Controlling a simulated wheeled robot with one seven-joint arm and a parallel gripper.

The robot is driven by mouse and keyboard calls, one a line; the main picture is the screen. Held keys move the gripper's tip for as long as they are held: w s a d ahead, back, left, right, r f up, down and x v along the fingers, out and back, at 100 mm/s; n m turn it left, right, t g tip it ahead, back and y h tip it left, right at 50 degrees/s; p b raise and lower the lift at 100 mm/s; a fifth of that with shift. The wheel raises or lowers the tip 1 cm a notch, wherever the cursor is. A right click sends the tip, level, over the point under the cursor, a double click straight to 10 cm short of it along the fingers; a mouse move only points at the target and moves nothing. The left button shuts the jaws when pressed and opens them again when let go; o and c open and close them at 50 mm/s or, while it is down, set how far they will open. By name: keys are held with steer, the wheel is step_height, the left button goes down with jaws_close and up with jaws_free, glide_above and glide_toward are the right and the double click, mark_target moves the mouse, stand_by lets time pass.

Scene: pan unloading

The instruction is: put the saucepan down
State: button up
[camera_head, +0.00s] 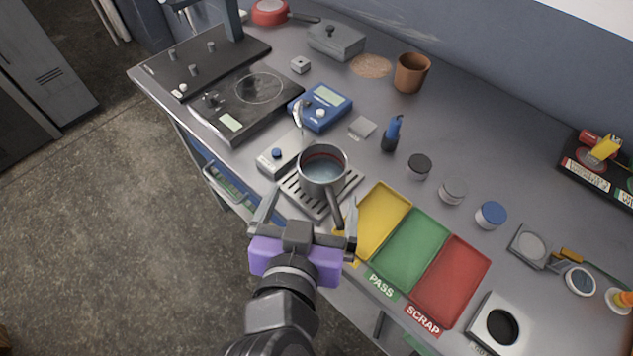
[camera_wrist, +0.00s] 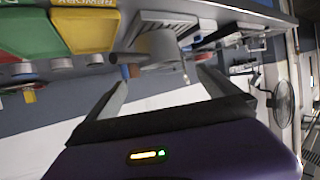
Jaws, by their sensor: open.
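The saucepan (camera_head: 322,168) is a small grey pan with a reddish inner rim and something bluish inside. It looks upright on a slotted metal rack (camera_head: 296,187), and its handle (camera_head: 335,207) points toward the front edge. My gripper (camera_head: 308,212), with a purple body, is open at the bench's front edge. Its fingers are spread wide, with the handle's end near the right finger; I cannot tell whether they touch. In the wrist view, a grey pan-like shape (camera_wrist: 160,45) lies beyond the open fingers (camera_wrist: 162,78), with nothing held between them.
Yellow (camera_head: 378,222), green (camera_head: 412,248) and red (camera_head: 452,282) trays lie right of the rack. A small grey box (camera_head: 279,157) stands left of it, a blue meter (camera_head: 322,107) behind. A black hob (camera_head: 245,100) is at back left. Several jars stand at right.

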steer(key=v, duration=0.3)
steer(key=shift+s, duration=0.15)
stand_by(0.5)
steer(key=a+r+n+t+y, duration=0.2)
steer(key=a+r+n+y, duration=0.2)
steer(key=a+y, duration=0.15)
steer(key=s+d+f+m+h, duration=0.1)
steer(key=s+d+f, duration=0.2)
steer(key=s+d, duration=0.3)
steer(key=s+d+f+m+h, duration=0.1)
steer(key=s+d+f, duration=0.3)
steer(key=d, duration=0.9)
steer(key=s+d+f+m+h, duration=0.1)
steer(key=s+d+f, duration=0.3)
steer(key=s+d, duration=0.6)
steer(key=shift+s+g+h, duration=0.2)
steer(key=shift+g+h, duration=0.1)
steer(key=shift+h, duration=0.35)
